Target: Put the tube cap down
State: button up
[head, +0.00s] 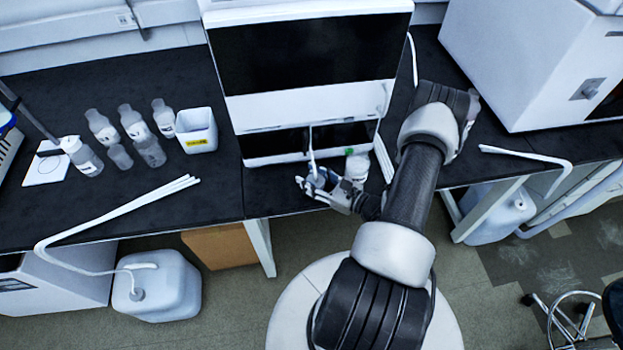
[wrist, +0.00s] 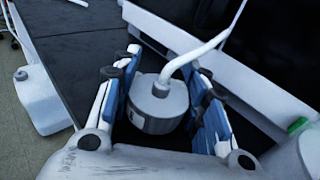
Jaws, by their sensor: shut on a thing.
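The tube cap (wrist: 158,108) is a grey round cap with a white tube (wrist: 205,50) rising from its top. My gripper (wrist: 168,65) is shut on it, with the blue-padded fingers on either side of the cap. In the head view my gripper (head: 322,188) holds the cap (head: 317,180) by the front of the white instrument, over the black bench (head: 262,183) near its front edge. I cannot tell whether the cap touches the bench. The cap's underside is hidden.
A white bottle (head: 357,166) stands just right of my gripper. The instrument (head: 310,105) rises behind it. Several clear bottles (head: 133,125) and a white bin (head: 197,130) stand to the left. White tubes (head: 120,210) lie on the left bench. Bare bench shows left of the gripper.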

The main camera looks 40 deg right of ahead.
jog(key=o, duration=0.9)
jog(key=shift+s+a+f, duration=0.1)
jog(key=shift+a+f, duration=0.05)
jog(key=shift+f, duration=0.4)
jog(key=shift+r+p, duration=0.3)
jog(key=p+v, duration=0.1)
jog(key=v, duration=0.3)
jog(key=p+v, duration=0.1)
jog(key=v, duration=0.3)
jog(key=r+p+v, duration=0.1)
jog(key=v, duration=0.3)
